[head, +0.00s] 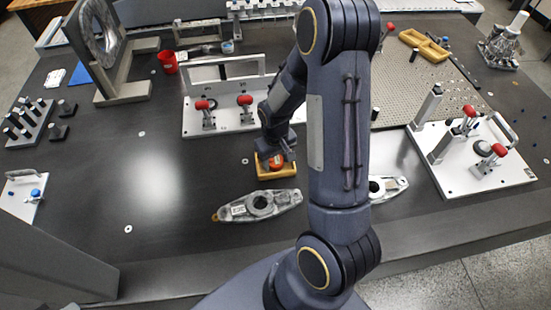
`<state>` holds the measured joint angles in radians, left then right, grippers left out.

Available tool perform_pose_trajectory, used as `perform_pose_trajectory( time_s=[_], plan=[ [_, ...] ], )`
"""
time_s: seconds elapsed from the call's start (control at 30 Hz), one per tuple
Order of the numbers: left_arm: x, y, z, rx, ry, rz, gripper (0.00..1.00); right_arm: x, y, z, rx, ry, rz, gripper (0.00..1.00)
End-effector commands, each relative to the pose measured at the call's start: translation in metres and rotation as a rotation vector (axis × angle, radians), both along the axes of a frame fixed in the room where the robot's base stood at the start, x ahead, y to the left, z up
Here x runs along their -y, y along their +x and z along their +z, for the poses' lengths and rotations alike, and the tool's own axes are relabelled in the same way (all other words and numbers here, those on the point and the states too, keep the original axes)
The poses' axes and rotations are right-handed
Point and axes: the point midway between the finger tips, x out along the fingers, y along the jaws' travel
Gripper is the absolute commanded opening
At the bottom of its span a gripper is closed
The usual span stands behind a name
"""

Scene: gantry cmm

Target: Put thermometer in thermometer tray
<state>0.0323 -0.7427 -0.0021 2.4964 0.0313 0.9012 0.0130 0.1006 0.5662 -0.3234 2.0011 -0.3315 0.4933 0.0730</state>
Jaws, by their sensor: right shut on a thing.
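A small orange-red object, which looks like the thermometer (277,163), is at the small yellow tray (264,174) in the middle of the table. My right gripper (276,155) points down over this tray and is shut on the orange-red object. The fingers and arm hide part of it, and I cannot tell whether it touches the tray floor. My left gripper is not in view.
A grey metal part (232,210) lies just in front of the tray, and a similar part (390,187) lies to the right. A white fixture plate (225,124) with red-handled clamps stands behind. Another yellow tray (424,46) is at the back right.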

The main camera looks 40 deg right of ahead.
Motion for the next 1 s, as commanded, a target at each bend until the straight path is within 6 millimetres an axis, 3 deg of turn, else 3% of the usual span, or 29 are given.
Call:
perform_pose_trajectory(
  time_s=[0.13, 0.17, 0.23, 0.6, 1.0],
  plan=[
    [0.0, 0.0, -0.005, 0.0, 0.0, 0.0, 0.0, 0.0, 0.0, -0.005, 0.0, 0.0, 0.0, 0.2],
    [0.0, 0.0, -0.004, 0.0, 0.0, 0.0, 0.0, 0.0, 0.0, -0.004, 0.0, 0.0, 0.0, 0.5],
    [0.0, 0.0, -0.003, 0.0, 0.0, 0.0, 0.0, 0.0, 0.0, -0.003, 0.0, 0.0, 0.0, 0.57],
    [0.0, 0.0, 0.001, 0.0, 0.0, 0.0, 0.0, 0.0, 0.001, 0.005, 0.002, 0.0, 0.0, 0.57],
    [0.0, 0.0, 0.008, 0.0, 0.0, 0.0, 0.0, 0.0, 0.002, 0.086, 0.007, -0.001, 0.001, 0.57]
  ],
)
